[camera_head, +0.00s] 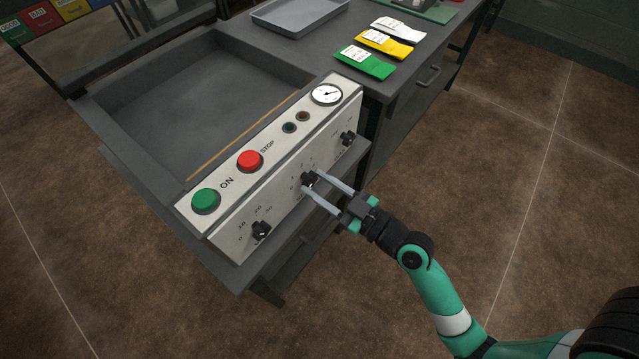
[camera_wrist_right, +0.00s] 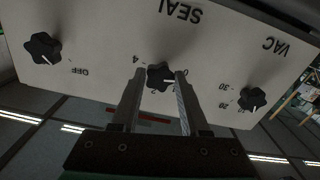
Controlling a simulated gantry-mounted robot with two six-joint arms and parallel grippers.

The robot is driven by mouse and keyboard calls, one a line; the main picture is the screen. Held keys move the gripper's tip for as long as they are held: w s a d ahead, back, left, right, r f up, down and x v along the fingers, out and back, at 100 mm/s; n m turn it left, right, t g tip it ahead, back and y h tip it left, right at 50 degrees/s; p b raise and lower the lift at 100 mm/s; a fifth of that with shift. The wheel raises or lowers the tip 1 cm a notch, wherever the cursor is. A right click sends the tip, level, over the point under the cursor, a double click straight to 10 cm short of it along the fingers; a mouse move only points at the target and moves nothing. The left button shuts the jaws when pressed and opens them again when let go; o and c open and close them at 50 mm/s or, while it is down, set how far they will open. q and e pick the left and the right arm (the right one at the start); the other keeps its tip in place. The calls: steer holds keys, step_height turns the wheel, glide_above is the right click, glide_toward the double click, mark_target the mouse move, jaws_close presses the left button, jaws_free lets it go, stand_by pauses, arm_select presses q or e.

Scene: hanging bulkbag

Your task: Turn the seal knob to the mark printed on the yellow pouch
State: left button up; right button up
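The seal knob (camera_head: 308,179) is the black middle knob on the white control panel; it also shows in the right wrist view (camera_wrist_right: 160,76), by the word SEAL, upside down there. My right gripper (camera_wrist_right: 160,74) has a finger on each side of this knob, apparently touching it. Figures around the knob are partly covered by the fingers; a short white pointer line shows on the knob, but its exact reading is unclear. The yellow pouch (camera_head: 396,48) lies on the bench between a white and a green pouch; its label is too small to read. My left gripper is not in view.
A vacuum knob (camera_wrist_right: 253,98) and an off-marked knob (camera_wrist_right: 42,48) flank the seal knob. The panel also carries a green button (camera_head: 206,201), a red button (camera_head: 250,161) and a gauge (camera_head: 326,94). A grey tray (camera_head: 298,14) stands behind. The floor in front is clear.

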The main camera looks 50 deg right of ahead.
jaws_close()
steer(key=shift+m, duration=0.4)
steer(key=m+p, duration=0.1)
steer(key=m, duration=0.2)
steer(key=shift+r+m+p, duration=0.1)
steer(key=shift+m+p, duration=0.2)
steer(key=shift+p, duration=0.05)
steer(key=m+p, duration=0.2)
steer(key=m, duration=0.3)
steer(key=shift+a, duration=0.1)
steer(key=m+p, duration=0.1)
steer(key=m, duration=0.5)
steer(key=shift+p, duration=0.35)
steer(key=shift+m+p, duration=0.65)
steer(key=shift+m, duration=1.55)
